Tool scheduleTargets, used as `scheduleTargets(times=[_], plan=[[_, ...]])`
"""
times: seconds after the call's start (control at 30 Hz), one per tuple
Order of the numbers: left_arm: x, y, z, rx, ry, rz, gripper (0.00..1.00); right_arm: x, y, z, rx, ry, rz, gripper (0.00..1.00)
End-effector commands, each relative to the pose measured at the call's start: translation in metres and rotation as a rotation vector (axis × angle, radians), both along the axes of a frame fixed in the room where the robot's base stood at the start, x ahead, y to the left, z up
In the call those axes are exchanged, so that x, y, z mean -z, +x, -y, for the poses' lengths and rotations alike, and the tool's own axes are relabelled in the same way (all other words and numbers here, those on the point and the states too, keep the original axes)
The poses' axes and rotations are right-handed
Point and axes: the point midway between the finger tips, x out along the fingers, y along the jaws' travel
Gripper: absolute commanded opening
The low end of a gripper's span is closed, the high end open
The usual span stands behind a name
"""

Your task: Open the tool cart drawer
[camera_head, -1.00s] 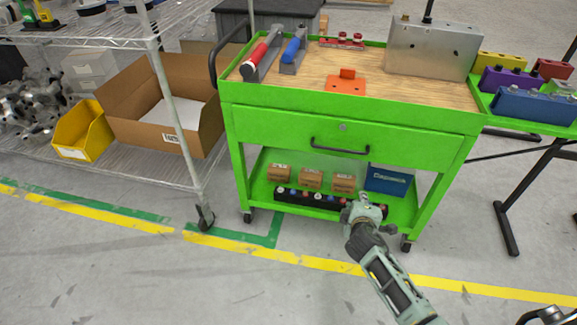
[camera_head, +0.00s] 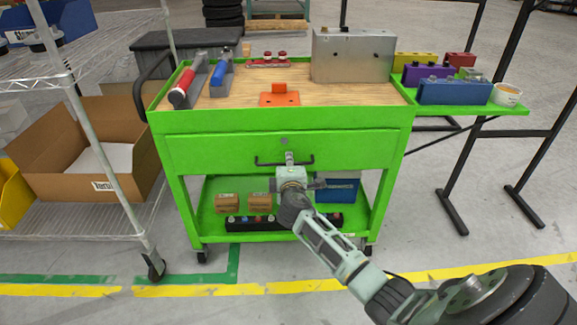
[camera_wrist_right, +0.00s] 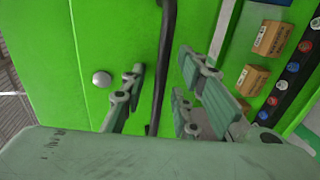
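The green tool cart (camera_head: 183,243) stands ahead with its wide front drawer (camera_head: 215,153) shut. A dark bar handle (camera_head: 270,163) runs across the drawer front, below a round lock (camera_head: 284,141). My right gripper (camera_head: 290,160) is in front of the handle's middle and hides part of it. In the right wrist view, the gripper (camera_wrist_right: 160,74) is open, and the handle (camera_wrist_right: 166,40) passes between its spread fingers, with gaps on both sides. The lock (camera_wrist_right: 101,79) shows left of the fingers. My left gripper is not in view.
Tools and a metal box (camera_head: 352,57) stand on the cart top. Small cartons (camera_head: 227,202) and a blue box (camera_head: 338,188) sit on the lower shelf. A wire rack (camera_head: 100,150) stands left; a green side tray (camera_head: 505,107) holds coloured blocks at right. Floor in front is clear.

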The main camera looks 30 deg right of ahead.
Motion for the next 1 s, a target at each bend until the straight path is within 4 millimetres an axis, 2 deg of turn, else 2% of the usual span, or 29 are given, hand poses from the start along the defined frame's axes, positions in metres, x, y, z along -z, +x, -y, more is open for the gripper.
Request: scheduleTargets(times=[0.27,0.57,1.0], plan=[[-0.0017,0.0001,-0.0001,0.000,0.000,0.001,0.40,0.0002,0.0011,0.0007,0.000,0.000,0.000,0.27],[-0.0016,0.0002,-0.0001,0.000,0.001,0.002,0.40,0.0003,0.0010,0.0005,-0.001,0.002,0.000,0.01],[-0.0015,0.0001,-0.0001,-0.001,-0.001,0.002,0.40,0.0006,0.0009,0.0003,-0.001,0.001,-0.001,0.00]])
